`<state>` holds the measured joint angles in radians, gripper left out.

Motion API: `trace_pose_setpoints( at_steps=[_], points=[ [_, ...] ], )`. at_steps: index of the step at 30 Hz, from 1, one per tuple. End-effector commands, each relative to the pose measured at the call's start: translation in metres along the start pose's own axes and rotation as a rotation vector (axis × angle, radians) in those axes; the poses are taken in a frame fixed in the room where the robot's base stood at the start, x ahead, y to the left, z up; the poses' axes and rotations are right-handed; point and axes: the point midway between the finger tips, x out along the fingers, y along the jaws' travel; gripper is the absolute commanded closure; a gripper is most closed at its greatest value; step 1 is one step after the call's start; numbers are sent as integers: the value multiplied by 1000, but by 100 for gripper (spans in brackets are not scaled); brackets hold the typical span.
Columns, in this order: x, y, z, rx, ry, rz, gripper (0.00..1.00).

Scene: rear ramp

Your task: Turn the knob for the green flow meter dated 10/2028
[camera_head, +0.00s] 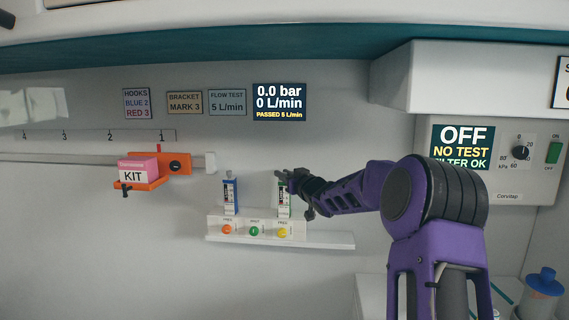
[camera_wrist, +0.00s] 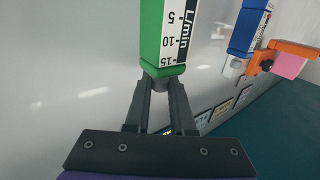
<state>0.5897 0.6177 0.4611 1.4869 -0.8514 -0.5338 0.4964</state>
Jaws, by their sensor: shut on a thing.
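The green flow meter (camera_head: 284,205) stands upright on the white wall unit, right of the blue flow meter (camera_head: 231,197). In the wrist view the green flow meter (camera_wrist: 162,40) hangs in from the top, with an L/min scale whose 15 end is nearest me. My gripper (camera_head: 281,176) is at its top end. No date is readable.
A display (camera_head: 279,102) reads 0.0 bar, 0 L/min, PASSED 5 L/min. Below the meters are orange, green and yellow round ports (camera_head: 254,231) on a ledge (camera_head: 325,240). An orange bracket (camera_head: 150,184) with a pink kit (camera_head: 137,169) is at left. A cabinet overhangs at upper right.

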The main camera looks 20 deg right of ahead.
Motion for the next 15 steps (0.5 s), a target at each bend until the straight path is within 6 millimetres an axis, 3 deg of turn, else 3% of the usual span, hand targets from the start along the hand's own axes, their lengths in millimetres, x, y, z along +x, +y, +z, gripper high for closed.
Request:
trace_pose_setpoints(
  at_steps=[15],
  points=[
    [0, 1, 1, -2, -1, -134, 100]
  ],
)
